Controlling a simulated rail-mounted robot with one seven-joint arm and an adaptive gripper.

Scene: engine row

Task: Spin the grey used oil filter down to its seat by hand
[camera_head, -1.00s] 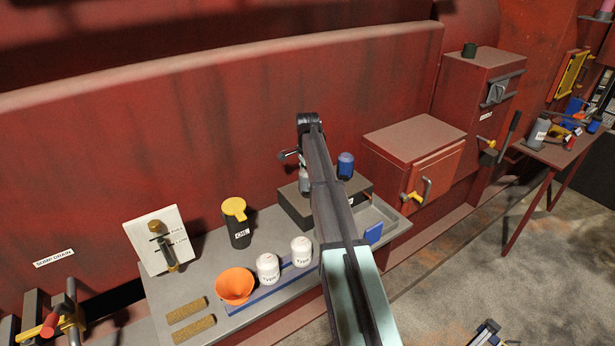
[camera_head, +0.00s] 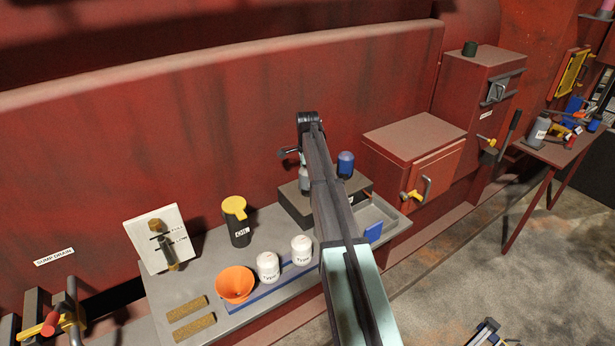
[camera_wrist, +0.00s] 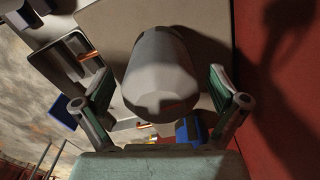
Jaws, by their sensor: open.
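The grey used oil filter (camera_wrist: 160,75) fills the middle of the wrist view, its rounded end toward the camera. In the head view a small part of the grey filter (camera_head: 305,181) shows left of my arm, over the dark block (camera_head: 291,207); the rest is hidden behind the arm. My gripper (camera_wrist: 162,100) is open, with one green-padded finger on each side of the filter. Gaps show between both fingers and the filter in the wrist view. The filter's seat is hidden.
A blue filter (camera_head: 346,164) stands on the block right of my arm. Two white filters (camera_head: 268,266), an orange funnel (camera_head: 235,284) and a yellow-lidded jug (camera_head: 236,220) stand on the bench (camera_head: 205,255). A red wall (camera_head: 230,130) rises close behind.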

